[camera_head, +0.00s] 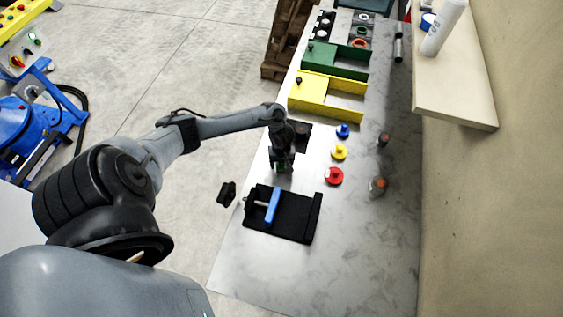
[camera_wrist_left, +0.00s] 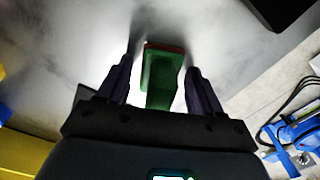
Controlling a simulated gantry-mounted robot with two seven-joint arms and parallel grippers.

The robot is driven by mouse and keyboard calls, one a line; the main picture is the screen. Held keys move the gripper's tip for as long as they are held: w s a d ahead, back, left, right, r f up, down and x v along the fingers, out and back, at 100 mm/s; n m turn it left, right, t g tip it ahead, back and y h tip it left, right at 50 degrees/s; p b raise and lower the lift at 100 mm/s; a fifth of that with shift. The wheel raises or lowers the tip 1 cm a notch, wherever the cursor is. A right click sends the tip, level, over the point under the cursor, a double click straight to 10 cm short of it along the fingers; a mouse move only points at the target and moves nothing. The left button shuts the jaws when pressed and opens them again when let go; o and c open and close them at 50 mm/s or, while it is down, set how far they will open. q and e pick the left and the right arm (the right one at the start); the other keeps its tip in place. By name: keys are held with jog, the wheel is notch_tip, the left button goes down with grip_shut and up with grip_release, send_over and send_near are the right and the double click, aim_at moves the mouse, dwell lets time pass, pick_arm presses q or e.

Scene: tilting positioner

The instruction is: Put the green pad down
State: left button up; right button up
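The green pad (camera_wrist_left: 160,78) shows in the left wrist view as a green block with a reddish far edge. It lies between the two fingers of my left gripper (camera_wrist_left: 160,85), with a gap visible on each side, so the fingers look open around it. In the head view my left gripper (camera_head: 281,168) points down over the grey table, and only a little green shows at its fingertips. I cannot tell whether the pad rests fully on the table. My right gripper is not in view.
Red (camera_head: 334,176), yellow (camera_head: 339,152) and blue (camera_head: 343,131) knobbed pieces stand to the right. Yellow (camera_head: 323,97) and green (camera_head: 335,61) bins are beyond. A shelf (camera_head: 455,85) overhangs at right. The near table end is clear.

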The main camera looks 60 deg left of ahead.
pick_arm(q)
jog(key=shift+o, duration=0.3)
notch_tip(320, 180, up, 12)
jog(key=p, duration=0.3)
jog(key=shift+f, duration=0.15)
jog(key=shift+d, duration=0.25)
jog(key=w+d+m+t, duration=0.1)
jog(key=d+m+t, duration=0.4)
jog(key=d+m, duration=0.95)
jog(key=s+d+r+m+g, duration=0.1)
jog(key=s+d+r, duration=0.8)
jog(key=s, duration=0.3)
jog(key=shift+v, duration=0.85)
jog(key=shift+p, duration=0.3)
